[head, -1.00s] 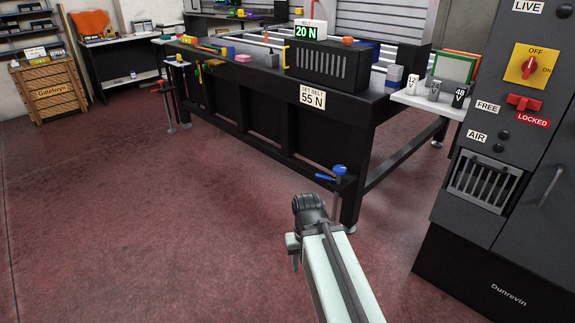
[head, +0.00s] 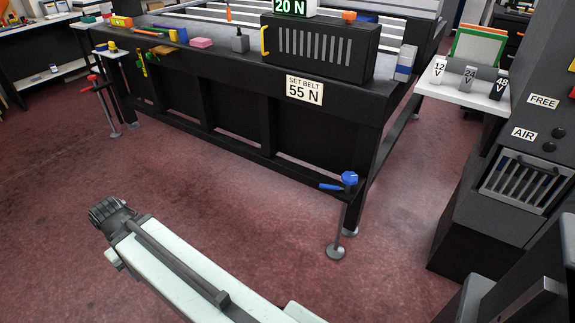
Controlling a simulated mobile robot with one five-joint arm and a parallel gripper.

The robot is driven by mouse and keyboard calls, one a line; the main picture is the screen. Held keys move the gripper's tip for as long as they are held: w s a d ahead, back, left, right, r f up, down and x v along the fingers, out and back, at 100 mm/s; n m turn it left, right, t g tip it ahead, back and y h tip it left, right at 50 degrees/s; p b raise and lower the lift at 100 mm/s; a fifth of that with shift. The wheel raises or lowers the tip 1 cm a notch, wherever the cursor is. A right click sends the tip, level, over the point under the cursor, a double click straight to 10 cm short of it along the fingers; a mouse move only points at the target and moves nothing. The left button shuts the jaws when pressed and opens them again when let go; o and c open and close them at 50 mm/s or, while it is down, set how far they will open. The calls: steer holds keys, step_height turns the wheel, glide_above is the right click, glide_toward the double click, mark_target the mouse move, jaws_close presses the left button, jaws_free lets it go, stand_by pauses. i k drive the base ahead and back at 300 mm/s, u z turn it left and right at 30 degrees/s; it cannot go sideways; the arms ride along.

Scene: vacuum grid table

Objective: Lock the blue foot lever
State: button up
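The blue foot lever (head: 331,187) sticks out to the left from a blue knob (head: 349,178) at the top of a thin grey post. The post stands on a round foot (head: 336,252) at the near right corner of the black table. My arm reaches in from the bottom of the head view, and its dark end (head: 113,214) is over the floor to the left of the lever, well apart from it. The fingers of my gripper are not clearly visible, so its opening cannot be told.
The black table (head: 230,117) carries a "SET BELT 55 N" label (head: 304,90). A red lever (head: 93,78) on a post stands at its far left. A dark cabinet (head: 480,215) is at the right. The red floor before the table is clear.

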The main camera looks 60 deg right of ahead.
mark_target(325, 186)
steer(key=z, duration=0.05)
steer(key=i, duration=1.05)
steer(key=z, duration=0.5)
steer(key=k, duration=0.65)
steer(key=u, duration=0.4)
steer(key=k, duration=0.05)
steer(key=z, duration=0.6)
steer(key=i, duration=0.7)
steer(key=u, duration=0.05)
